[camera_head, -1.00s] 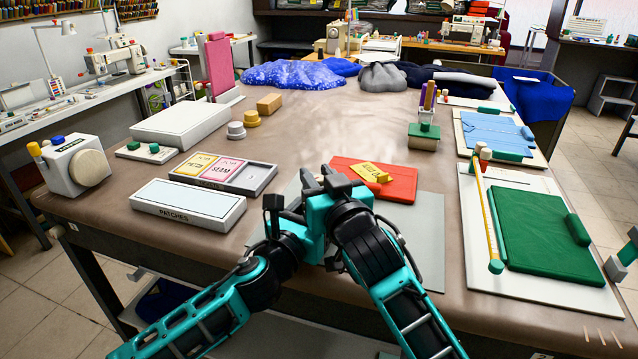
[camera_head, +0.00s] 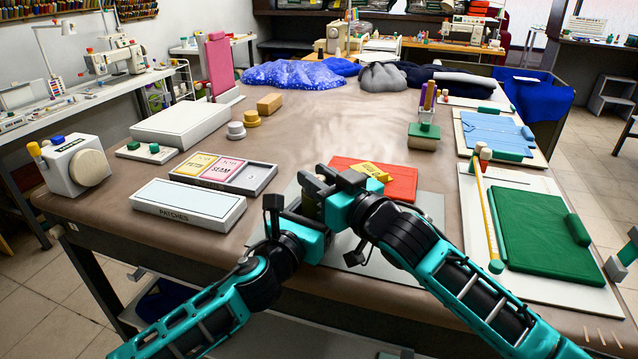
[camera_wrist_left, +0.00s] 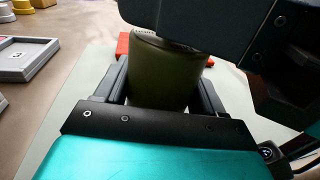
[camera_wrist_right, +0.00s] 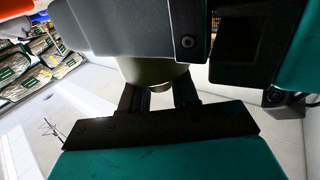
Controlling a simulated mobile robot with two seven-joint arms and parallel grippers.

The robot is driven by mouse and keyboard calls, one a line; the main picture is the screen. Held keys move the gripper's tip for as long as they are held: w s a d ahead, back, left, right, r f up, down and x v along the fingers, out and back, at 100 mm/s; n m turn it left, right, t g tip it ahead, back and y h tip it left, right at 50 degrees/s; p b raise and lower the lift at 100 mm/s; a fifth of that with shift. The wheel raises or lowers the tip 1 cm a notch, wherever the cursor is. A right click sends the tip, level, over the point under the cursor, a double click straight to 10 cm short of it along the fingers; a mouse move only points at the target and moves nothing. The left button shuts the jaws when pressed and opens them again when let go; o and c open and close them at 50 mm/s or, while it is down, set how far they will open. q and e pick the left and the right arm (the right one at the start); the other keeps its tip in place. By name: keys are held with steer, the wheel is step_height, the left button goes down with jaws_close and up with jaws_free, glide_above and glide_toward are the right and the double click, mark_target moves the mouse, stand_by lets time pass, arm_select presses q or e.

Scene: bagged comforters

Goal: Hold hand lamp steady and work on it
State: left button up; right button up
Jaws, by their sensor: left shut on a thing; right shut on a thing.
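The hand lamp shows as an olive-green cylinder (camera_wrist_left: 163,75) between the fingers of my left gripper (camera_head: 312,205) in the left wrist view. That gripper is shut on it above the grey mat (camera_head: 432,207). My right gripper (camera_head: 338,181) is on the same lamp from above and is shut on it. In the right wrist view a small olive part of the lamp (camera_wrist_right: 155,72) shows between its fingers, with the other gripper's dark body across the view. In the head view the two grippers meet and hide most of the lamp.
A red tray (camera_head: 402,186) with a yellow piece (camera_head: 372,171) lies just behind the grippers. A patches box (camera_head: 188,203) and a card tray (camera_head: 262,180) lie to the left. A green pad (camera_head: 545,235) on a white board is to the right. The table centre behind is clear.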

steer(key=shift+n+g+y, duration=0.8)
steer(key=shift+y, duration=0.2)
steer(key=o, duration=1.4)
steer(key=shift+s, duration=0.1)
steer(key=shift+v, duration=2.95)
steer(key=shift+c, duration=0.2)
